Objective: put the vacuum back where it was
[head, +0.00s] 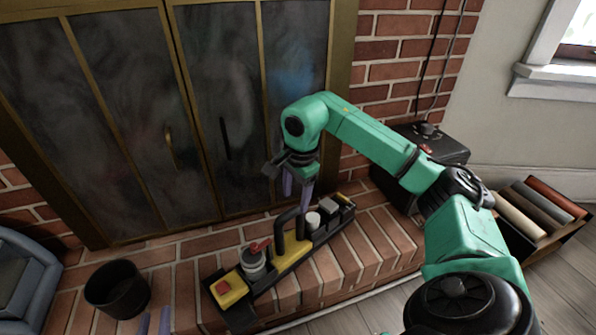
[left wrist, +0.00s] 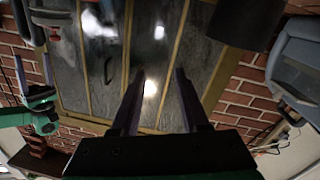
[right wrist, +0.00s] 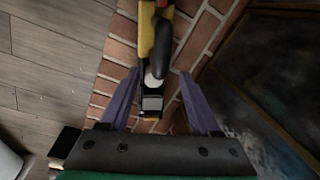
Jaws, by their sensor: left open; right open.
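A long black-and-yellow device (head: 264,282) with a black upright handle, a red button and small red, white and grey parts lies along the brick hearth; I take it for the vacuum, but its shape does not make this certain. It also shows in the right wrist view (right wrist: 147,35). My right gripper (head: 296,195) is open above its far half, close to the handle; contact cannot be told. In the right wrist view the device lies between the open fingers. My left gripper (head: 154,318) is open and empty at the bottom edge, left of the device.
A black box with knobs (head: 430,145) stands behind my right arm. A crate of rolls (head: 537,212) is at right. Closed fireplace doors (head: 170,110) rise behind the hearth.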

